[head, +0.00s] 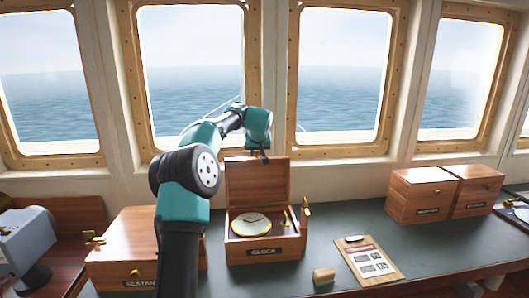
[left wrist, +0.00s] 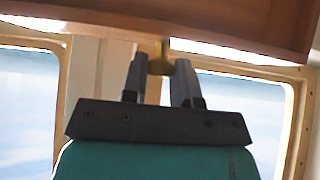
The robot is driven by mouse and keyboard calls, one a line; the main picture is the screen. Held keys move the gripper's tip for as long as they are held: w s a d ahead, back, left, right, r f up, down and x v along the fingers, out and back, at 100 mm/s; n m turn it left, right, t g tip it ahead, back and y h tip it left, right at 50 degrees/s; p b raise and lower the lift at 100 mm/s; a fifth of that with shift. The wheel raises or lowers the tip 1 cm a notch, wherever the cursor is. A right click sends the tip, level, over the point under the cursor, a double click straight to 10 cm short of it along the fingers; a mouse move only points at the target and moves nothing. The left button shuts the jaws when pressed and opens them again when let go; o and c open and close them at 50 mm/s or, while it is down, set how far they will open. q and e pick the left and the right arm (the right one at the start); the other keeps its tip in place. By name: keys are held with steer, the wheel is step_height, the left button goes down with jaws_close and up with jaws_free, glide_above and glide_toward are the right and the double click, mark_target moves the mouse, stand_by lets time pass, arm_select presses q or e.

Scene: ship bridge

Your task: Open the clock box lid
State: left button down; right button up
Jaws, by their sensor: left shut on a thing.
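The clock box (head: 238,254) is a wooden box with a CLOCK label, standing on the dark green counter. Its lid (head: 256,188) stands upright at the back of the box. A round brass-rimmed clock (head: 250,224) lies inside, face up. My left gripper (head: 264,156) is at the top edge of the raised lid, its fingers small in the head view. In the left wrist view its fingers are shut on a small brass knob (left wrist: 160,67) at the edge of the wooden lid (left wrist: 225,22). My right gripper is in neither view.
A SEXTANT box (head: 120,252) stands left of the clock box, partly behind my left arm. A clipboard (head: 368,262) and a small wooden block (head: 323,276) lie to the right. Two closed wooden boxes (head: 422,192) stand further right. Windows line the wall behind.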

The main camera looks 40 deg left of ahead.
arm_select(q)
steer(key=shift+w+a, duration=0.15)
steer(key=shift+a, duration=0.05)
steer(key=shift+r, duration=0.1)
steer(key=c, duration=0.9)
jaws_free()
steer(key=v, duration=1.7)
steer(key=shift+d, duration=0.1)
